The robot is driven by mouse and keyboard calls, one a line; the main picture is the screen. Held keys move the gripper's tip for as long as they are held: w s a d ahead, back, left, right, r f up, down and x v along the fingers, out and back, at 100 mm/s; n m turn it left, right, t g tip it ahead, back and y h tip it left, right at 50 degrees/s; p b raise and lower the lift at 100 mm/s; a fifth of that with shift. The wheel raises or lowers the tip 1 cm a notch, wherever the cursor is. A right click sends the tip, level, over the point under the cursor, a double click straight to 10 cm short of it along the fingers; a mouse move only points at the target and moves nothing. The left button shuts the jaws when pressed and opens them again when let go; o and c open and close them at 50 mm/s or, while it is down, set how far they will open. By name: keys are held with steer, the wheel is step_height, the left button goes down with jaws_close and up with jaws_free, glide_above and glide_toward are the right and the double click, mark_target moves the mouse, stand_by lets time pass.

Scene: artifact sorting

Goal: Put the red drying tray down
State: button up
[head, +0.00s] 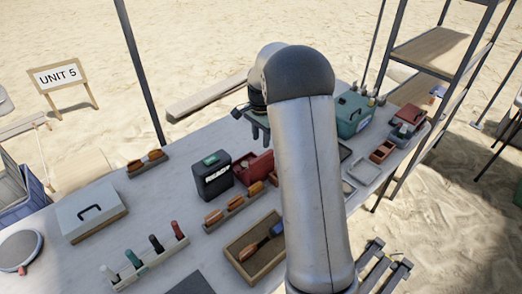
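My gripper (257,128) is above and just behind this red item, fingers pointing down. My arm hides part of the gripper, so its opening and any hold on something cannot be made out.
A dark case (212,176), a wooden tray with a brush (246,265), tool racks (144,258) and a pale lidded box (90,212) stand on the table (165,198). A green box (353,115) and a red-lidded box (411,114) stand at right. Bare tabletop shows left of centre.

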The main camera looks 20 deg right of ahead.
steer(key=s+a+r+n, duration=0.3)
steer(key=s, duration=0.5)
steer(key=s+a+r+n, duration=0.2)
steer(key=s+a+n, duration=0.2)
steer(key=s, duration=0.4)
steer(key=s+a+r+n, duration=0.3)
steer(key=s+a, duration=0.1)
steer(key=s, duration=0.5)
steer(key=shift+r+n+t, duration=0.3)
steer(key=shift+n, duration=0.1)
steer(key=shift+o, duration=0.4)
steer(key=s+a+f+n, duration=0.1)
steer(key=s+f+n, duration=0.1)
steer(key=s, duration=0.6)
steer(key=shift+s+a+f+n, duration=0.25)
steer(key=shift+s+n, duration=0.1)
steer(key=shift+n, duration=0.45)
steer(key=shift+w+d, duration=0.1)
steer(key=shift+w, duration=0.05)
